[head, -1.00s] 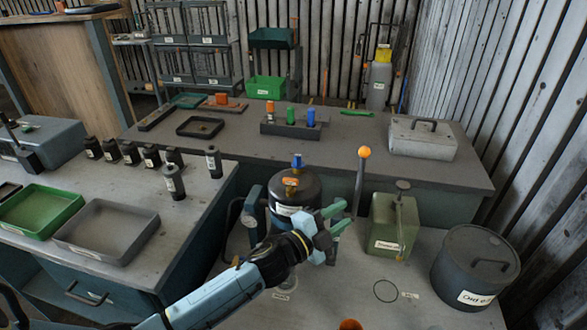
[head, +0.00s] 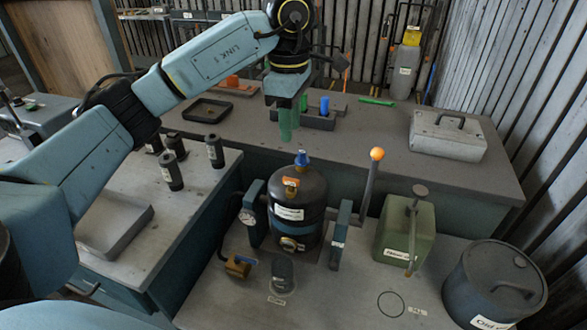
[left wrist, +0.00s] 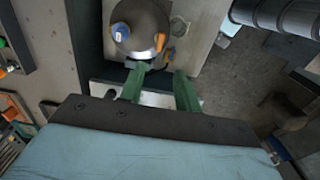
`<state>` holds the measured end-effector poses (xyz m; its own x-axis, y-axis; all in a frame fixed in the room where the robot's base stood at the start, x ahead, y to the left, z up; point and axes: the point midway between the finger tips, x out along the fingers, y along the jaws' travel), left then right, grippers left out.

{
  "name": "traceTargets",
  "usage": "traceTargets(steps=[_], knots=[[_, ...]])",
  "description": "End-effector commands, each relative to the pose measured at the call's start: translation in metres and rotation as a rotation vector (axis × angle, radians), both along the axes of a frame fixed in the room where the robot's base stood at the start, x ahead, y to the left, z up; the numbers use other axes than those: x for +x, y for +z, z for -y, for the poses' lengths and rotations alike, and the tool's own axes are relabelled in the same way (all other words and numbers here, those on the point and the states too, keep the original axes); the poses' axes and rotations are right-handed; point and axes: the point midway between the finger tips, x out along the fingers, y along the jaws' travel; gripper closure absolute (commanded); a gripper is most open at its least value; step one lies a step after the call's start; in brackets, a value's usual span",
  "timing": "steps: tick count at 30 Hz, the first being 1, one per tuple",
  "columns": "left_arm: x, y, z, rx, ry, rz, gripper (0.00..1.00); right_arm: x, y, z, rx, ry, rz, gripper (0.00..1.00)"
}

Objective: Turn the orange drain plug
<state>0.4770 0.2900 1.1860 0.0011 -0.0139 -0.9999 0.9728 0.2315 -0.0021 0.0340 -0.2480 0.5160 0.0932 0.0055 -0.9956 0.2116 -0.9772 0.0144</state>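A dark upright tank (head: 298,210) stands on the near bench. A blue knob (head: 302,158) tops it, with an orange part (head: 291,185) on its upper front. A brass-coloured fitting (head: 290,243) sits low on its front. I cannot tell which of these is the drain plug. My left gripper (head: 288,120) points down, above and behind the tank, touching nothing. In the left wrist view its green fingers (left wrist: 160,90) are apart and empty, and the tank (left wrist: 140,20) with its orange part (left wrist: 160,42) lies beyond them. My right gripper is not in view.
A lever with an orange ball (head: 377,154) rises right of the tank. A green canister (head: 405,232) and a lidded drum (head: 492,285) stand further right. A gauge (head: 248,218) is at the tank's left. Bottles (head: 215,150) stand on the left bench.

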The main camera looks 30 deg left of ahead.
Motion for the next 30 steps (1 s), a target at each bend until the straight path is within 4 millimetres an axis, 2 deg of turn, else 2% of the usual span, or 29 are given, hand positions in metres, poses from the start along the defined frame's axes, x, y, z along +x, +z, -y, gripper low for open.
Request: traceTargets(steps=[5,15,21,30], knots=[[-0.001,-0.016,-0.004,0.019,0.001,-0.006,0.67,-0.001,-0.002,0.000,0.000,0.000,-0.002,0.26],[-0.002,-0.086,-0.003,0.015,0.002,-0.007,0.67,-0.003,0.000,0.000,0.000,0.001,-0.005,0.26],[-0.001,-0.117,-0.003,0.015,0.003,-0.004,0.67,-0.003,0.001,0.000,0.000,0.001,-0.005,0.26],[-0.001,-0.132,-0.003,0.014,0.002,-0.001,0.67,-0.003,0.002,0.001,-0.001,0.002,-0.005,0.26]])
